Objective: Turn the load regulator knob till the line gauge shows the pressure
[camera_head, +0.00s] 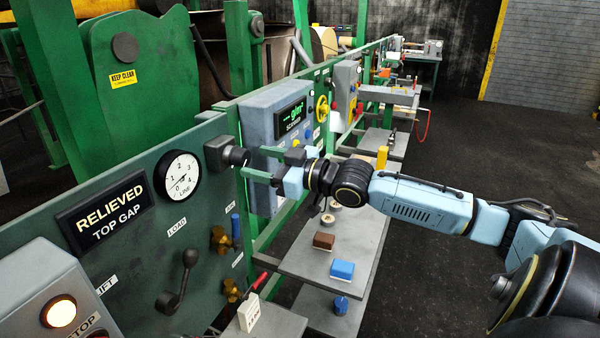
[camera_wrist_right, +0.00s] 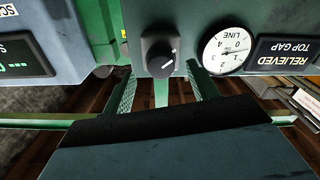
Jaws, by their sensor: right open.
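The black knob (camera_head: 236,157) sits on a dark block on the green panel, right of the round white LINE gauge (camera_head: 178,178). The wrist view shows the knob (camera_wrist_right: 160,57) face on, with a white mark slanting across it. The gauge (camera_wrist_right: 227,52) appears upside down there; its needle is at the low end, but I cannot read it exactly. My right gripper (camera_head: 262,161) is open and points at the knob. Its green fingers (camera_wrist_right: 161,82) lie to either side of the knob's line, with nothing between them. I cannot tell whether the tips touch it. My left gripper is not in view.
A RELIEVED TOP GAP sign (camera_head: 104,212) is left of the gauge. A black lever (camera_head: 178,282) stands below a LOAD label. A grey scanner box (camera_head: 262,125) is close beside my right gripper. A shelf (camera_head: 300,262) holds brown and blue blocks. The floor at right is open.

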